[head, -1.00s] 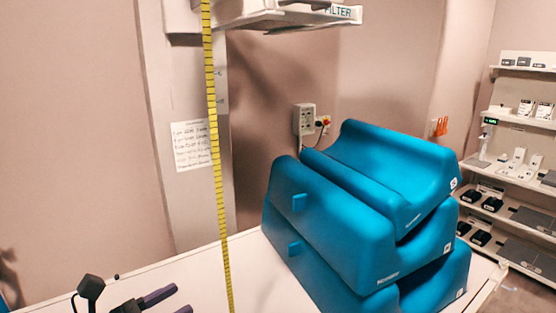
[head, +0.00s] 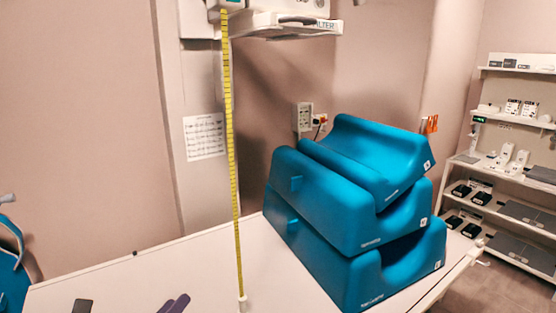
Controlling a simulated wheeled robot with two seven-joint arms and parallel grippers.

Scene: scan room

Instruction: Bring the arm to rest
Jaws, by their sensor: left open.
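My left gripper (head: 173,304) shows only at the bottom edge, left of centre. Its dark purple finger ends stand over the white table top (head: 150,270), and the rest of the hand is cut off by the frame. It is open, and nothing shows between the fingers. The fingers are left of the yellow measuring tape and apart from it. My right gripper is not in view.
A stack of blue moulded cushions (head: 320,203) fills the table's right part. The yellow tape (head: 232,150) hangs down to the table from an overhead unit (head: 285,24). Shelves (head: 510,125) stand right; a blue object (head: 12,265) is at far left. The table's left part is clear.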

